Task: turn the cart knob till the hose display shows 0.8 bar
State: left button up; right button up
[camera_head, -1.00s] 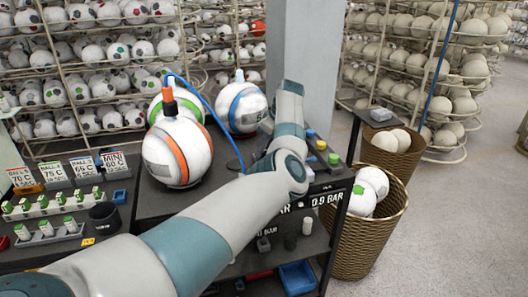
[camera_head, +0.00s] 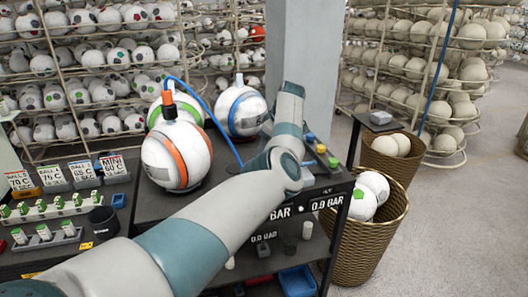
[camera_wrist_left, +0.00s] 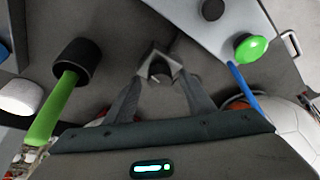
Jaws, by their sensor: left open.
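My left arm crosses the head view from the lower left, and its gripper is hidden there behind my own links. I cannot make out the cart knob for certain. On the dark cart (camera_head: 150,210), the front edge carries a display (camera_head: 327,202) that seems to read 0.9 BAR, though small; another BAR readout (camera_head: 278,213) is partly covered by my arm. A blue hose (camera_head: 215,118) runs from the fitting on the orange-striped ball (camera_head: 177,155). My right gripper is out of view.
A blue-striped ball (camera_head: 240,110) is behind. A wicker basket (camera_head: 365,240) with balls stands right of the cart. In the wrist view a green cap (camera_wrist_left: 251,48) and a black cylinder (camera_wrist_left: 77,60) flank the fingers.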

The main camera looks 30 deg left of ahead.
pick_arm(q)
jog(key=shift+r, duration=0.15)
jog(key=shift+d+r+b, duration=0.35)
jog(key=shift+r+b, duration=0.05)
jog(key=shift+r, duration=0.2)
jog(key=b+v, duration=0.3)
jog(key=v, duration=1.2)
jog(key=shift+r+b, duration=0.35)
jog(key=shift+r, duration=0.05)
